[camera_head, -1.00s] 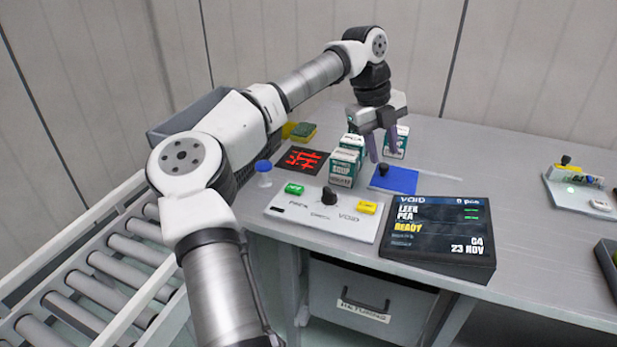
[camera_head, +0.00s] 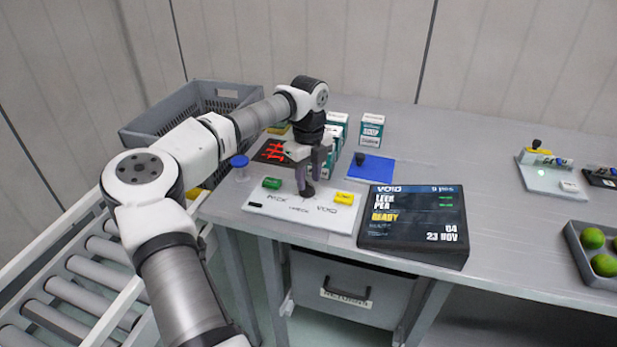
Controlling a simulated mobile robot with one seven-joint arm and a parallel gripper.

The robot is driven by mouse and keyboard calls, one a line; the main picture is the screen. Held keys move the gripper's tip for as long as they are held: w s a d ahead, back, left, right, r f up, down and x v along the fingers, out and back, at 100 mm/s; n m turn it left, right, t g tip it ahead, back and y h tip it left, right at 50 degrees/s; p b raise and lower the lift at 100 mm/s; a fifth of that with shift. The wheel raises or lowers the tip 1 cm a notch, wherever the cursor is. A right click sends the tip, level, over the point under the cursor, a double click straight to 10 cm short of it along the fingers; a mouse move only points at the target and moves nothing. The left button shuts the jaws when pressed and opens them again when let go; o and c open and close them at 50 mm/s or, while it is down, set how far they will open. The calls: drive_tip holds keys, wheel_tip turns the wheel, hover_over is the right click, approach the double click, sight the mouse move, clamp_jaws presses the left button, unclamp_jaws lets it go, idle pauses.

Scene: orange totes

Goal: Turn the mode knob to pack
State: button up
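The mode knob (camera_head: 308,190) is a small black knob on a white panel (camera_head: 274,208) near the front edge of the table. The panel has the printed words PACK at left, CHECK in the middle and VOID at right, with a green button (camera_head: 272,183) and a yellow button (camera_head: 344,198). My gripper (camera_head: 306,184) points down at the knob with its fingers around or just above it. The fingers partly hide the knob, so contact and the knob's pointing direction cannot be told.
A dark screen (camera_head: 413,245) reading LEEK PEA READY stands right of the panel. A blue pad (camera_head: 372,167) with a black-handled stamp and several cartons (camera_head: 372,130) are behind. A blue-topped item (camera_head: 240,165) stands left. The table's right middle is clear.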

drive_tip(key=shift+f, duration=0.85)
drive_tip(key=shift+c, duration=0.4)
clamp_jaws()
